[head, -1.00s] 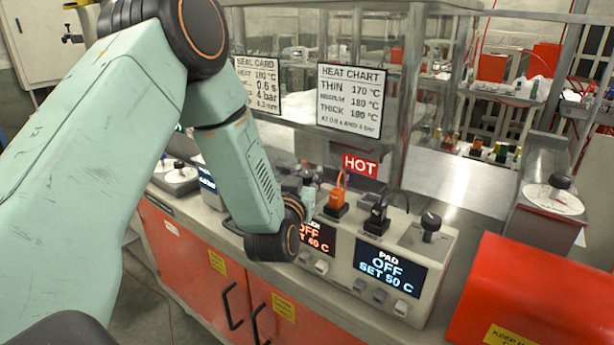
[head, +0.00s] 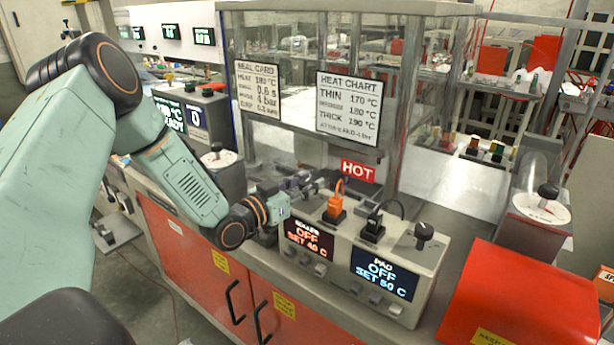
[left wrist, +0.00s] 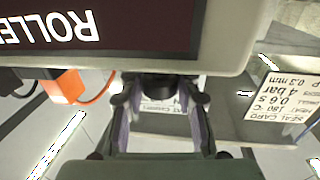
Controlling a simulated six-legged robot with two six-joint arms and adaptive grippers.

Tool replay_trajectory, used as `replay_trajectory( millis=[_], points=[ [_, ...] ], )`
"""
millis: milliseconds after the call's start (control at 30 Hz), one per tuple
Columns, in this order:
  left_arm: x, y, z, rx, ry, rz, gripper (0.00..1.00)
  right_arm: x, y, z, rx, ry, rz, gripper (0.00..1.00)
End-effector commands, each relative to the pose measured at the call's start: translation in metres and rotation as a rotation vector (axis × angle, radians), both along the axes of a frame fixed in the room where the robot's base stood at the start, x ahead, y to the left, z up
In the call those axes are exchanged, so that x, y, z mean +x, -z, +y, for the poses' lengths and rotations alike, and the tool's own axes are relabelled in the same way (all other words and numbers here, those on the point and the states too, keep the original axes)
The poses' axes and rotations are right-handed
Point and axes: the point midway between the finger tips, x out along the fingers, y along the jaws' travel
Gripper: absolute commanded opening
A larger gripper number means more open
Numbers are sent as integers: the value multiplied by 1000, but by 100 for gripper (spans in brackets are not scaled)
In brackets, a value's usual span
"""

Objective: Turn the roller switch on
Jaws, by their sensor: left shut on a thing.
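The control box (head: 341,238) has two displays. The roller display (head: 307,239) on the left reads OFF, SET 40 C, in orange; it also shows upside down and cropped in the left wrist view (left wrist: 90,28). The pad display (head: 384,272) reads OFF, SET 50 C. My left gripper (head: 318,184) reaches from the left over the box's left end. In the left wrist view, its fingers (left wrist: 160,98) are shut on a dark switch knob (left wrist: 159,86) beside the roller display. In the head view the gripper hides this knob. My right gripper is not in view.
An orange plug (head: 335,208) and a black plug (head: 374,227) stand on the box top, with another black knob (head: 424,233) at right. A red HOT sign (head: 358,171) and clear guard panels stand behind. A red case (head: 525,300) is at right.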

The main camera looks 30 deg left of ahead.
Motion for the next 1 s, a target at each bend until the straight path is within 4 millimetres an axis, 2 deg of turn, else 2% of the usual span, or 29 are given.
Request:
replay_trajectory(
  millis=[200, 467, 667, 1000],
  points=[
    [1, -3, 3, 2, 175, -8, 0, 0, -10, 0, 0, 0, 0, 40],
    [2, -1, 3, 3, 406, -8, 0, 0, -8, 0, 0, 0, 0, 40],
    [2, 1, 2, 4, 599, -8, 0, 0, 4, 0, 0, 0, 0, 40],
    [2, 2, 1, 1, 862, -7, 0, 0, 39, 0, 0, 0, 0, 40]
  ],
)
